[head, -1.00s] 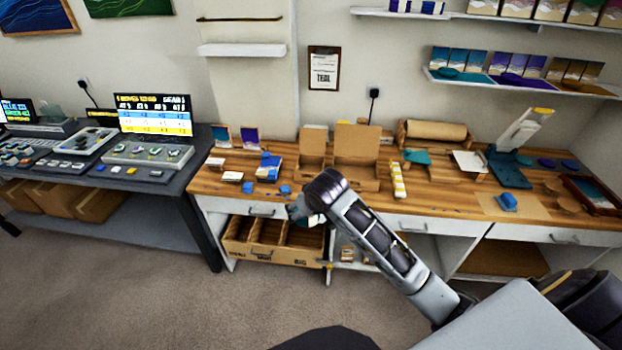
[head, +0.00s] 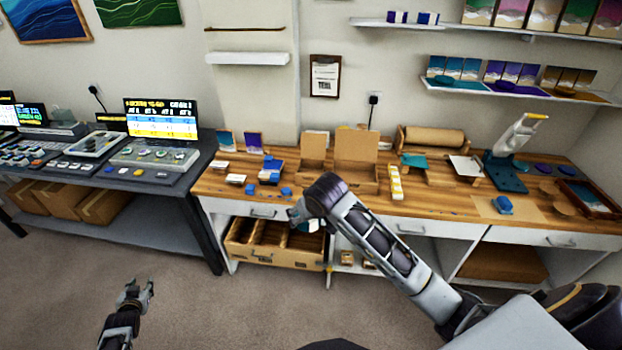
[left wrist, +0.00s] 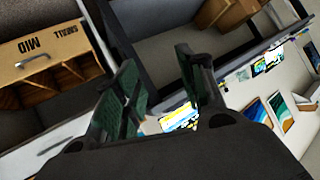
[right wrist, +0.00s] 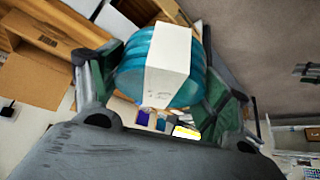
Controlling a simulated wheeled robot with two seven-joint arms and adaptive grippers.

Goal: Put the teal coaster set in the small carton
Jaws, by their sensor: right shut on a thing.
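The teal coaster set (right wrist: 187,68), round teal discs with a white band, is between the fingers of my right gripper (right wrist: 160,85) in the right wrist view. In the head view my right gripper (head: 303,218) is in front of the bench edge, partly hidden by its own arm. Two open brown cartons stand at the back of the bench; the smaller one (head: 313,150) is left of the larger one (head: 357,152). My left gripper (head: 136,294) is open and empty over the floor at lower left; its spread fingers also show in the left wrist view (left wrist: 160,95).
A wooden drawer (head: 262,254) with compartments, marked SMALL and MID in the left wrist view, is pulled out below the bench (head: 440,205). Yellow-white pieces (head: 396,183) stand right of the cartons. A dark table (head: 185,187) with consoles is at left.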

